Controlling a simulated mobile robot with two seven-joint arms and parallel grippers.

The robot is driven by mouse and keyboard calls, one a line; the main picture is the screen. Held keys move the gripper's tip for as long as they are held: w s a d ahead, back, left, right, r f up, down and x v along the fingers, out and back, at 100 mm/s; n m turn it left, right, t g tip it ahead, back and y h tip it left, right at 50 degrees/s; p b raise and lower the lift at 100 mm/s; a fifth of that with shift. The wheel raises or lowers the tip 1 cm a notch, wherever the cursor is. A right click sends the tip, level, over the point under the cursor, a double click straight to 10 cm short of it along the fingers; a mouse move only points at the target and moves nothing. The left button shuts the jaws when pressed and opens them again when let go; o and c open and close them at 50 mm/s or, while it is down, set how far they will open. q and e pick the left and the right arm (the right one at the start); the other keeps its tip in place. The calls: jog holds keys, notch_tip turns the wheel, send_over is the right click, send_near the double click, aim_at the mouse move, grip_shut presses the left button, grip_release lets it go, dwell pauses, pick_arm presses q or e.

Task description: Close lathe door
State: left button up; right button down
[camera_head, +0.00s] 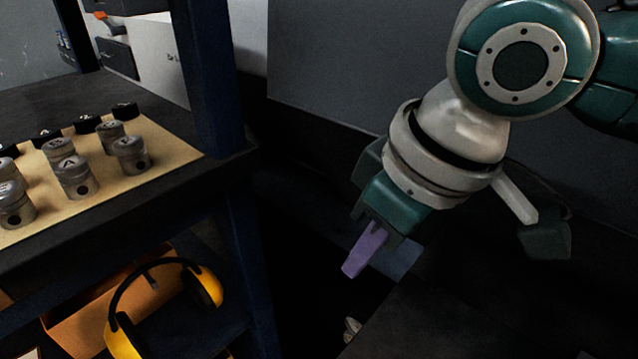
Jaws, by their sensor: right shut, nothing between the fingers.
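My right gripper (354,268) has purple fingers, shut and empty, pointing down and to the left. It hangs in the middle of the view, right of the workbench. A large flat grey panel (325,60) rises behind my right arm. I cannot tell whether this panel is the lathe door or another part of the machine. No handle shows clearly on it, and my arm hides much of its right side. The gripper appears apart from the panel. My left gripper is not in view.
A dark workbench (120,212) with a blue post (207,75) stands at left. A tan board (170,150) on it carries several metal cylinders. Yellow earmuffs (207,286) and an orange box (80,325) sit on the shelf below. A dark gap separates bench and gripper.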

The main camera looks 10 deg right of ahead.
notch_tip(320, 180, down, 7)
jog(key=s+b, duration=0.1)
jog(key=shift+d, duration=0.45)
jog(key=shift+s, duration=0.1)
